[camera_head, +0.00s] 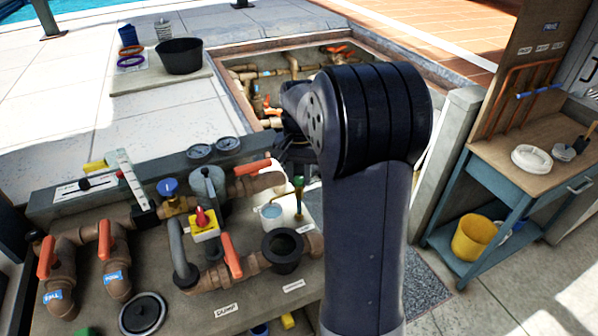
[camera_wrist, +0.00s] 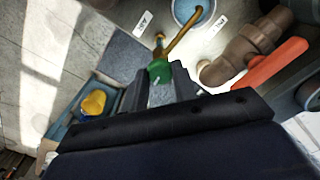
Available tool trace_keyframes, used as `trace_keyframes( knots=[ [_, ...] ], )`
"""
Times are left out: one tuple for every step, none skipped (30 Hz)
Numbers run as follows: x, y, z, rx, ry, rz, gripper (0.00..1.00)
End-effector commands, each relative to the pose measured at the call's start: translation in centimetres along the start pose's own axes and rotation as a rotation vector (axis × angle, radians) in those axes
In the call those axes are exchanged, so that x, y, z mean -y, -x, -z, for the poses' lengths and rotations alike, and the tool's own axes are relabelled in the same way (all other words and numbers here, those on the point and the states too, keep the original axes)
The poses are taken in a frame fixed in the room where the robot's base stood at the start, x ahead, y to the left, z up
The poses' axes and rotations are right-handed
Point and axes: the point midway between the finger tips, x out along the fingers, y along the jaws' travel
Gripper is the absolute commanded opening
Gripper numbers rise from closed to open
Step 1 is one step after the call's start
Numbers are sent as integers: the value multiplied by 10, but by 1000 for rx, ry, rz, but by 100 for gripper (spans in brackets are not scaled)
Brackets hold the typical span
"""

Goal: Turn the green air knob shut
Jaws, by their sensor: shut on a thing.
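The green air knob (camera_wrist: 160,71) sits between the two fingertips of my gripper (camera_wrist: 161,80) in the wrist view. The gripper is shut on it. The knob's thin brass pipe (camera_wrist: 178,43) runs off beyond it. In the head view the green knob (camera_head: 299,182) shows at the top of its brass stem, left of my arm. My gripper (camera_head: 294,158) is dark there and partly hidden behind the arm. How far the knob is turned cannot be told.
A bucket of water (camera_head: 271,213) stands beside the knob. An orange-handled valve (camera_head: 253,167) is close on its left. A black cup (camera_head: 283,250) and another orange handle (camera_head: 232,256) are in front. A blue workbench (camera_head: 497,190) stands at right.

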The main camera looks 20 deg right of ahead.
Motion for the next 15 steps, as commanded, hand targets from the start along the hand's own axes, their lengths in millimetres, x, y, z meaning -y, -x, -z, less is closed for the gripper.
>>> trace_keyframes(
  knots=[
    [0, 1, 0, -1, -28, 1, 4],
    [0, 1, 0, -2, -45, 1, 4],
    [0, 1, 0, -2, -64, 1, 4],
    [0, 1, 0, -2, -79, 1, 4],
    [0, 1, 0, -2, -91, 1, 4],
    [0, 1, 0, -2, -107, 1, 4],
    [0, 1, 0, -2, -116, 1, 4],
    [0, 1, 0, -2, -125, 1, 4],
    [0, 1, 0, -2, -136, 1, 4],
    [0, 1, 0, -2, -143, 1, 4],
    [0, 1, 0, -2, -148, 1, 4],
    [0, 1, 0, -2, -155, 1, 4],
    [0, 0, 0, -2, -159, 1, 4],
    [0, 0, 0, -2, -162, 1, 4],
    [0, 0, 1, -2, -165, 1, 4]
  ],
)
